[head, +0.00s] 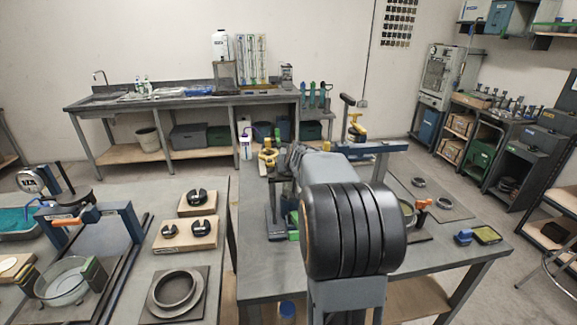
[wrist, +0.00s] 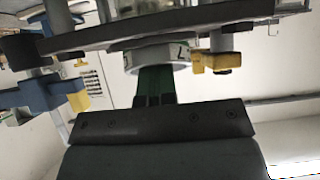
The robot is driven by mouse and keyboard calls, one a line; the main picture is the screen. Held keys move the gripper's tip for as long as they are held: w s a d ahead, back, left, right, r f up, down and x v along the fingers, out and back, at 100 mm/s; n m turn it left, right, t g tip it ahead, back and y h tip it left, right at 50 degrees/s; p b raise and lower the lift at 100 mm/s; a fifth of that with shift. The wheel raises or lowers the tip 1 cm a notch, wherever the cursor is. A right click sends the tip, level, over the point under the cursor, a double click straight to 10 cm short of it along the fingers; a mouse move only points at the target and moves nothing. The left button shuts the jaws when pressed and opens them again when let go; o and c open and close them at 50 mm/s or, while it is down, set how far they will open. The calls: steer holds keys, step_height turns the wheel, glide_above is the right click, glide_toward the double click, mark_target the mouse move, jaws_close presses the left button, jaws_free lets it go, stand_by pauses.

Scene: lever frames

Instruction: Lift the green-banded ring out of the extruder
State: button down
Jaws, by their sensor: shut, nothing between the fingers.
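In the wrist view my gripper (wrist: 155,86) shows as two dark green fingers close together, shut and empty. Their tips are just below a pale ring-like collar (wrist: 150,56) with a dark mark and some green at its edge. I cannot tell whether they touch, or whether this collar is the green-banded ring. The collar sits under a wide dark plate (wrist: 120,38), beside a yellow clamp-like part (wrist: 222,62). In the head view my own arm covers the middle of the bench and hides my gripper. I cannot make out the green-banded ring or identify the extruder for certain there.
A blue beam (head: 370,147) and a yellow fitting (head: 357,131) stand behind my arm on the central bench (head: 252,215). An orange-handled device (head: 420,205) is to the right. The left bench holds a blue arched frame (head: 125,215) and a large grey ring (head: 175,288).

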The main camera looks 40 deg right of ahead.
steer(key=shift+s+a+f+b, duration=0.1)
steer(key=shift+s+a+b, duration=0.15)
steer(key=shift+s, duration=0.2)
steer(key=shift+s+a+f+b, duration=0.1)
steer(key=shift+s+a+b, duration=0.1)
steer(key=shift+s, duration=0.25)
steer(key=shift+r, duration=0.1)
